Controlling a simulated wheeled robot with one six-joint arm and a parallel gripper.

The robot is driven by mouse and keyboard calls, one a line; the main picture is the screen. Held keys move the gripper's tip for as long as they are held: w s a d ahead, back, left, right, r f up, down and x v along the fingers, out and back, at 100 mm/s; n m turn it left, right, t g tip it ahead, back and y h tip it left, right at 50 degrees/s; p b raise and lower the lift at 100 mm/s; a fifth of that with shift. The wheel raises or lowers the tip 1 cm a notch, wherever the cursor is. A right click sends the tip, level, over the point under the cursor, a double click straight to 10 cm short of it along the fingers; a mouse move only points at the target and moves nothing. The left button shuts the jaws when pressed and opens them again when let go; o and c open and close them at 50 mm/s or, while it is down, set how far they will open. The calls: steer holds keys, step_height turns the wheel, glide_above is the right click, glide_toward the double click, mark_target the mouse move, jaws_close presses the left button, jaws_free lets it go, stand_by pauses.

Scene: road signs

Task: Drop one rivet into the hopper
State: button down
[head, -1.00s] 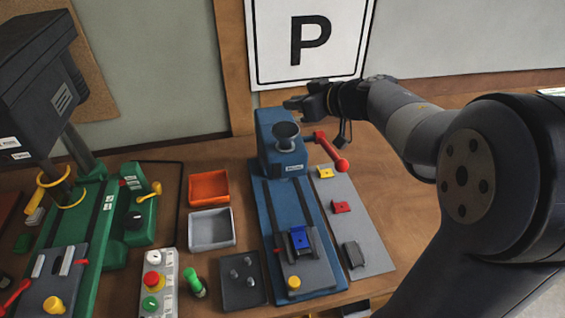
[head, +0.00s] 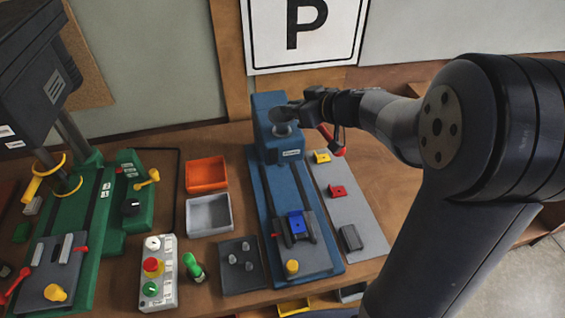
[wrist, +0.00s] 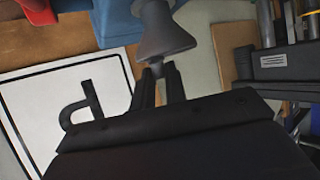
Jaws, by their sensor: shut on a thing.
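The hopper (head: 282,131) is a grey funnel on top of the blue press (head: 268,153). In the wrist view the hopper (wrist: 163,32) lies just past my fingertips. My gripper (head: 290,112) is at the hopper's rim in the head view, and its two dark fingers (wrist: 158,76) show in the wrist view. They are shut on a small grey rivet (wrist: 157,68), mostly hidden between the tips. I cannot tell whether the rivet touches the hopper. Three more grey rivets (head: 247,253) stand on a dark tray (head: 258,283) at the front.
A red-handled lever (head: 328,136) is close beside my gripper. A grey strip (head: 352,218) holds yellow, red and grey blocks. Orange (head: 207,174) and grey (head: 209,215) bins stand left of the press. A P sign (head: 305,30) hangs behind; a green machine (head: 100,215) is left.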

steer(key=c, duration=1.3)
jaws_free()
steer(key=shift+c, duration=0.2)
steer(key=shift+d, duration=0.1)
steer(key=v, duration=1)
steer(key=shift+s+d, duration=0.25)
steer(key=shift+s, duration=0.05)
steer(key=shift+w+a+r, duration=0.1)
steer(key=x, duration=1)
steer(key=r, duration=0.2)
steer(key=shift+w+a+r, duration=0.2)
steer(key=shift+r, duration=0.7)
